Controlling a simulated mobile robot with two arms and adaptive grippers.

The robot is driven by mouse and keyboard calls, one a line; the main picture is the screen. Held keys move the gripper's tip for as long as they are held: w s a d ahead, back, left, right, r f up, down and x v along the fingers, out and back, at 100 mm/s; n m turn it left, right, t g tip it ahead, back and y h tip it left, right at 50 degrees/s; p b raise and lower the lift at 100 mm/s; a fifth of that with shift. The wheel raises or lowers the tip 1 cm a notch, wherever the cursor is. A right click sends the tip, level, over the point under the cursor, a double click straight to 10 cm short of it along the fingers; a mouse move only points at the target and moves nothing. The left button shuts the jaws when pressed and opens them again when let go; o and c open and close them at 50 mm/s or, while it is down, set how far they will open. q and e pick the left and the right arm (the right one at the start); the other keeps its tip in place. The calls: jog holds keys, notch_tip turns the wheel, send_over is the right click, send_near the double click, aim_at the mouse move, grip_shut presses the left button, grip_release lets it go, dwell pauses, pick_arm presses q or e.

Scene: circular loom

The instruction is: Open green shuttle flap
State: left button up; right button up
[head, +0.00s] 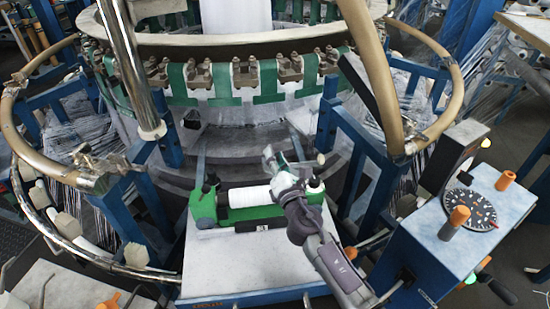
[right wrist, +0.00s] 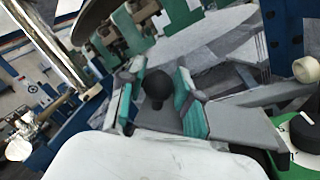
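The green shuttle (head: 203,208) lies on the white table in front of the loom in the head view, with a white bobbin (head: 250,196) lying along it. Black parts show near both of its ends. My right gripper (head: 293,161) is over the shuttle's right part, its fingers spread apart and pointing toward the loom. In the right wrist view, a round black knob (right wrist: 157,84) shows between the open, teal-padded fingers of the right gripper (right wrist: 156,100). Contact cannot be told. Which part is the flap is not clear. My left gripper is not in view.
The loom's green-and-white ring (head: 235,85) stands behind the shuttle, with tan curved rails at both sides. A blue control box (head: 470,225) with a dial and orange knobs stands at right. The table front (head: 235,275) is clear.

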jog(key=shift+o, duration=1.3)
jog(key=shift+s, duration=0.1)
jog(key=v, duration=1.2)
jog(key=shift+f, duration=0.2)
